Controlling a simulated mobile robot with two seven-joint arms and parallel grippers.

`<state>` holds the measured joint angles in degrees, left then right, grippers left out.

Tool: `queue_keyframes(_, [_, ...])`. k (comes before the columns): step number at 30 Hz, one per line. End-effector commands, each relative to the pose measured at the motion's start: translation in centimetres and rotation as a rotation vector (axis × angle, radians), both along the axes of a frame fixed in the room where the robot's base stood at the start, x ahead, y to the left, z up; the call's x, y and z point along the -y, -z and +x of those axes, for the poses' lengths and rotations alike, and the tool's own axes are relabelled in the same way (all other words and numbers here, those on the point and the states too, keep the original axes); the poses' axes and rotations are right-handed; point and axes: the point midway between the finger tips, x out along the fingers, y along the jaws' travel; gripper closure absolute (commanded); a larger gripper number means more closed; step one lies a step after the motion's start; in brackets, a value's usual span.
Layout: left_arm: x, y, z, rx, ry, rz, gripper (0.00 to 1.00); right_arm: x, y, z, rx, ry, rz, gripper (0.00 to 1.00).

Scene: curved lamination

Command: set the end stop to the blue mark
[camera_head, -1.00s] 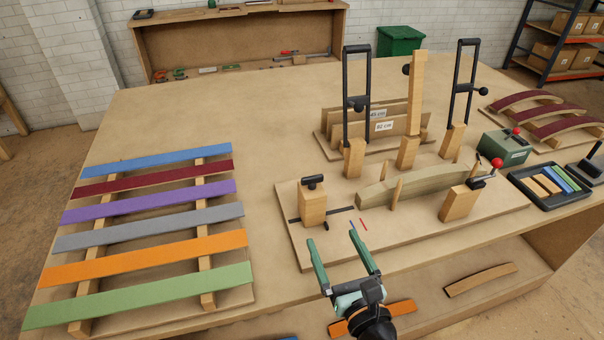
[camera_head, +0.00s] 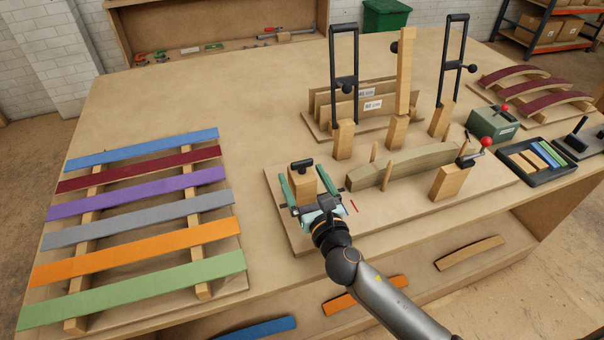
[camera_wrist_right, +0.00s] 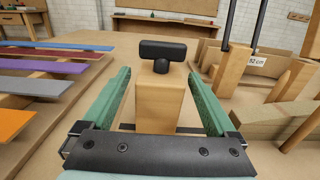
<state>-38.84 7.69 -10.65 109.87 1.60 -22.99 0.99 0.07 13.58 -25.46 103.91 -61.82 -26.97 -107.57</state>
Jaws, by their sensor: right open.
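The end stop is a wooden block (camera_head: 301,184) with a black T-shaped knob (camera_head: 302,164) on top, at the left end of the jig board (camera_head: 430,205). My right gripper (camera_head: 305,182) is open, with its green fingers on either side of the block. In the right wrist view the block (camera_wrist_right: 160,103) stands upright between the two fingers (camera_wrist_right: 160,95), with gaps showing at both sides. A red mark (camera_head: 354,207) shows on the board right of the gripper. The blue mark is not visible now, probably hidden by my gripper. My left gripper is not in view.
A curved wooden form (camera_head: 420,163) lies right of the stop, with upright pegs beside it. Black-handled clamps (camera_head: 343,85) stand behind. Coloured strips (camera_head: 140,205) lie on a rack at the left. The table's middle back is clear.

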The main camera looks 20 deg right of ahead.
Motion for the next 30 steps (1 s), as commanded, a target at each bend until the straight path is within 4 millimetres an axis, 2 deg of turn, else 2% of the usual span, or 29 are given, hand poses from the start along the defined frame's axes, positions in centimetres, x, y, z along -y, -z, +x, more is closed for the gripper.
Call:
queue_keyframes(4, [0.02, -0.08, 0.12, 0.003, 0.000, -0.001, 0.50, -0.05, -0.04, 0.94, 0.001, -0.001, 0.000, 0.07])
queue_keyframes(13, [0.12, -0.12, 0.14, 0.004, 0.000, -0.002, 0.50, -0.06, -0.03, 1.08, 0.001, -0.001, 0.000, 0.07])
queue_keyframes(30, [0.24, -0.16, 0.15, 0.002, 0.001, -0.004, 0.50, -0.05, -0.01, 1.04, 0.000, -0.001, 0.000, 0.72])
